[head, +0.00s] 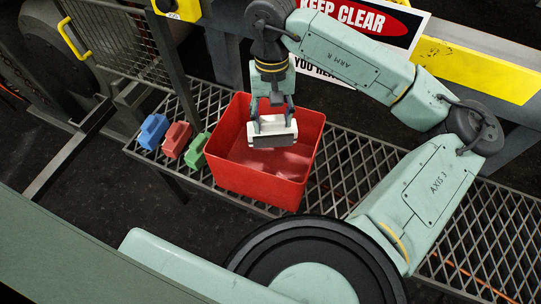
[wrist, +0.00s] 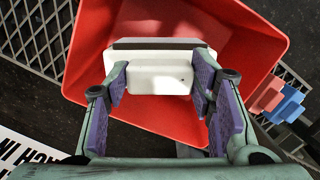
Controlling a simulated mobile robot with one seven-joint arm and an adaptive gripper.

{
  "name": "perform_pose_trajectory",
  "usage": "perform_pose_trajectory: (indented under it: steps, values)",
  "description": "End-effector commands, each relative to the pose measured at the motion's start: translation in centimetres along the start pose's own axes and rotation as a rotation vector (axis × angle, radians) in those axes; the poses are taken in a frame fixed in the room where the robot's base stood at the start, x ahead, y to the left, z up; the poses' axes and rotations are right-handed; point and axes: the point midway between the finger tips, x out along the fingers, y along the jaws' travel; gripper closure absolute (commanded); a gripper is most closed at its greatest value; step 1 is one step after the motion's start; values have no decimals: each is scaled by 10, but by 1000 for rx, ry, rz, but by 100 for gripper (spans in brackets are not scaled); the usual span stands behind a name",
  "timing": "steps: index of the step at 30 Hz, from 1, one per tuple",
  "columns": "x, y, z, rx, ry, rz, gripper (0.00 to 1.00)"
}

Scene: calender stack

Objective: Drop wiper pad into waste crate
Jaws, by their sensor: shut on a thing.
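The wiper pad (head: 274,132), a white block with a dark grey strip along one side, is held in my gripper (head: 273,122). The waste crate (head: 258,182) is a red open-topped bin on the mesh shelf. In the head view the pad appears over the crate's opening, near its far side. In the wrist view the white pad (wrist: 155,72) sits between the purple-lined fingers of my gripper (wrist: 158,90), with the red crate (wrist: 235,28) behind it. The part of the crate floor that shows looks empty.
Blue (head: 153,131), red (head: 176,139) and green (head: 193,151) blocks stand in a row on the mesh shelf (head: 352,158), left of the crate. A wire guard (head: 120,40) rises behind them. A Keep Clear sign (head: 362,22) and a yellow-edged beam (head: 480,70) lie behind my arm.

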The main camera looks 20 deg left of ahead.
Motion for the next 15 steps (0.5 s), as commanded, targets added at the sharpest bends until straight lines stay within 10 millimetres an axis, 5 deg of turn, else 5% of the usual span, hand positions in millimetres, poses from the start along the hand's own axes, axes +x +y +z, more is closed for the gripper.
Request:
perform_pose_trajectory:
  steps: [12, 13, 15]
  values:
    - [8, 0, -1, 0, 1, 1, 100]
    - [8, 0, -1, 0, 1, 1, 49]
    - [8, 0, -1, 0, 0, 1, 45]
